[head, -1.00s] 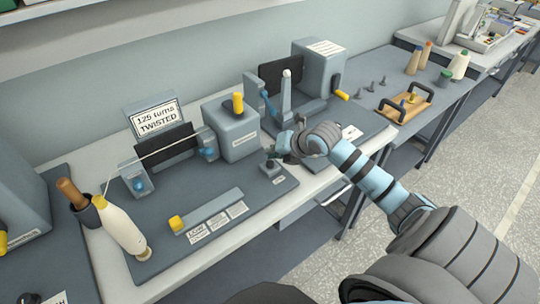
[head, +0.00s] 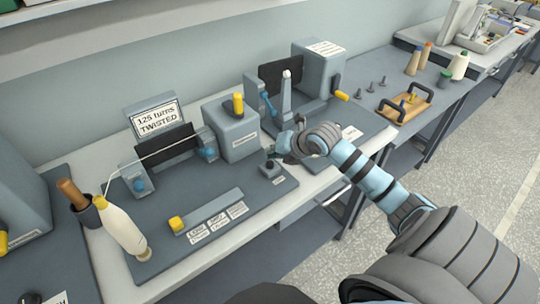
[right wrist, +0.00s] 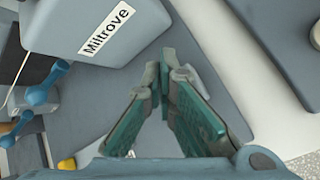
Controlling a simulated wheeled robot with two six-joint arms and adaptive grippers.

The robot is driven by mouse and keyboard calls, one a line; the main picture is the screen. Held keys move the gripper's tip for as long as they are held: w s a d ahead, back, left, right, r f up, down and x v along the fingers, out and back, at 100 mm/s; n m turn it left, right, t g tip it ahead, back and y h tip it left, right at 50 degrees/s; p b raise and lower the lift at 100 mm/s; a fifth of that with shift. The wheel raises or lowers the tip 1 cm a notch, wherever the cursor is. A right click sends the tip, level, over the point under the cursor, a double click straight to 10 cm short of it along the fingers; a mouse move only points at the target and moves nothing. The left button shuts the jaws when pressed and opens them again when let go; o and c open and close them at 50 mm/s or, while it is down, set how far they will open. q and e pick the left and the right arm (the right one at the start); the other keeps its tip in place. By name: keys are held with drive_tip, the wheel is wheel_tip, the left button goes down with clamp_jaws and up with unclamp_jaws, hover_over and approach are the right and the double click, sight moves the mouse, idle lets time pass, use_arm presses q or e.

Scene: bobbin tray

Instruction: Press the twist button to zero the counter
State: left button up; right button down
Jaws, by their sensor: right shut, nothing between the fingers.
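The counter sign (head: 157,118) reads "125 turns TWISTED" and stands at the back of the grey mat. A small grey box with a dark button on top (head: 269,169) sits near the mat's right front corner; its small label is too blurred to read. My right gripper (head: 272,153) is shut and empty, just above and behind this button box. I cannot tell whether the tips touch it. In the right wrist view the shut fingertips (right wrist: 164,64) are over the grey mat, and they partly hide a pale grey thing. My left gripper is not in view.
A grey box with a yellow knob (head: 230,132), labelled "Miltrove" in the wrist view (right wrist: 107,28), stands just left of my gripper. A cord runs from a cream bobbin (head: 123,229) to blue hooks. A yellow-ended bar (head: 210,210) lies at the mat's front.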

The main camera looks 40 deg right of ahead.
sight(273, 162)
drive_tip(key=shift+f+b, duration=0.3)
drive_tip(key=shift+f, duration=0.15)
drive_tip(key=shift+f+b, duration=0.35)
drive_tip(key=shift+f, duration=0.15)
idle(0.8)
drive_tip(key=shift+r+p, duration=0.85)
drive_tip(key=shift+r, duration=0.15)
wheel_tip(273, 162, up, 5)
drive_tip(key=p, duration=0.4)
drive_tip(key=shift+r+p, duration=0.1)
drive_tip(key=shift+p, duration=0.25)
